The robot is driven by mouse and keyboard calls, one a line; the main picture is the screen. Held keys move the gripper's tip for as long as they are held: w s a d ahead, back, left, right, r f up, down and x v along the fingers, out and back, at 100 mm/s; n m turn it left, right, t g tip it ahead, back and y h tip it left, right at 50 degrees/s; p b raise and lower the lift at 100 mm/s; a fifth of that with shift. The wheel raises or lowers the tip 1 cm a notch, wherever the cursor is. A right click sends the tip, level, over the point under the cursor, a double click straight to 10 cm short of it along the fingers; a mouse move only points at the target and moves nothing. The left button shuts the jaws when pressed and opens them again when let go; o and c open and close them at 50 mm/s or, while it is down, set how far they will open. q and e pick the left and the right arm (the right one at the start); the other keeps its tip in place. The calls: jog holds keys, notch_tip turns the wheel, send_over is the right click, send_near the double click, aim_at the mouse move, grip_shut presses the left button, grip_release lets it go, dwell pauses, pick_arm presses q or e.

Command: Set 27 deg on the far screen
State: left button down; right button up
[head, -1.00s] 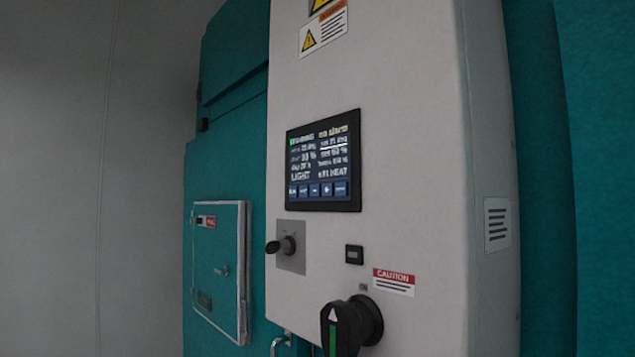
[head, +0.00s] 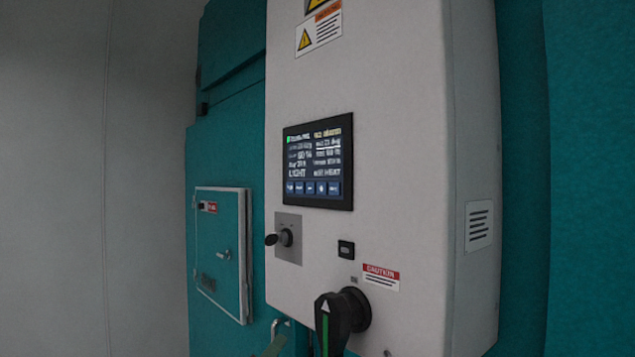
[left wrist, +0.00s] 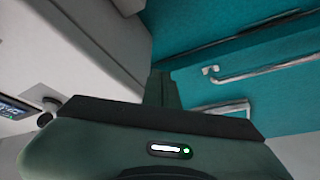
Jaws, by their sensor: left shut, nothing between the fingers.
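The screen (head: 318,161) is a dark-framed touch display on a pale control cabinet (head: 400,130). It shows white text in two columns and a row of blue buttons along its bottom; the digits are too blurred to read surely. My left gripper (left wrist: 160,85) is shut and empty in the left wrist view, its fingers pointing away from the camera. The screen (left wrist: 17,108) shows partly at that view's left edge, apart from the fingers. My right gripper is not in view.
Below the screen are a key switch (head: 286,237), a small black inset (head: 346,249) and a protruding black rotary handle (head: 338,318). A teal door panel (head: 221,255) is at left. Metal handles (left wrist: 265,69) cross the teal surface in the wrist view.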

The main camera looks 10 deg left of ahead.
pick_arm(q)
jog(key=s+d+r+t+h+p, duration=0.1)
jog(key=s+r, duration=0.3)
jog(key=r, duration=0.5)
jog(key=s+r+t+h+p, duration=0.1)
jog(key=s+r+t+h, duration=0.15)
jog(key=r, duration=0.75)
jog(key=m+h+p, duration=0.1)
jog(key=m+h, duration=0.1)
jog(key=h, duration=0.2)
send_near(322, 189)
jog(key=s+a+r, duration=0.4)
jog(key=a+r, duration=0.1)
jog(key=r, duration=0.1)
jog(key=shift+d, duration=0.15)
jog(key=shift+w, duration=0.1)
jog(key=shift+t, duration=0.25)
jog(key=shift+w+d+p, duration=0.2)
jog(key=shift+w+d, duration=0.7)
jog(key=shift+w, duration=0.25)
jog(key=shift+w+d+p, duration=0.2)
jog(key=shift+w+d, duration=0.7)
jog(key=shift+w, duration=0.25)
jog(key=shift+w+d+p, duration=0.2)
jog(key=shift+w+d, duration=0.7)
jog(key=shift+w, duration=0.25)
jog(key=shift+w+d, duration=0.25)
jog(key=shift+w, duration=0.05)
